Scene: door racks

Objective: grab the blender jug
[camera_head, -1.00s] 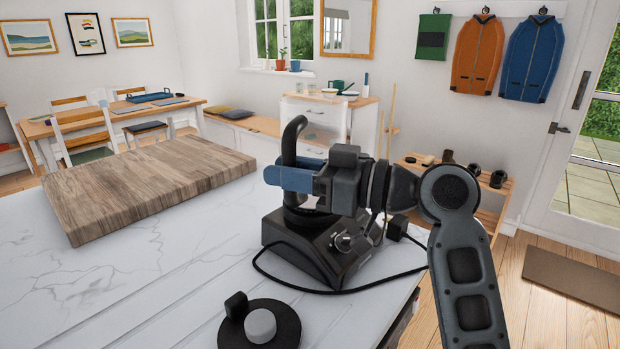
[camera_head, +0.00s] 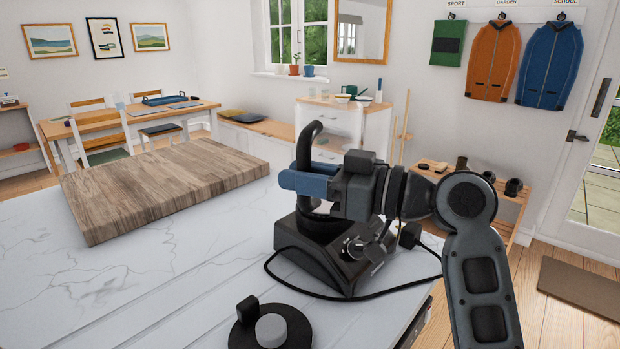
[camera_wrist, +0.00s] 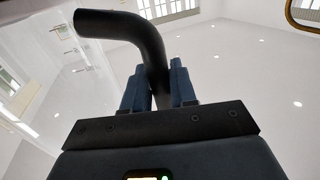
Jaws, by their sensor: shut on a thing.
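The black handle of the blender jug (camera_head: 304,142) rises in a curve above the blender base in the head view. The jug's clear body is hard to make out there. My gripper (camera_head: 302,183) is at the handle from the right, its blue fingers closed around it. The wrist view shows the black handle (camera_wrist: 132,27) running down between my two fingers (camera_wrist: 158,88), with clear jug wall and faint marks to the left. The black blender base (camera_head: 335,258) stands on the white marble counter; the jug looks upright at it, but I cannot tell whether they touch.
A black round lid (camera_head: 240,340) with a grey knob lies on the counter in front. A black cord (camera_head: 385,293) loops around the base. A thick wooden board (camera_head: 165,185) lies to the left. The marble (camera_head: 150,275) between is clear.

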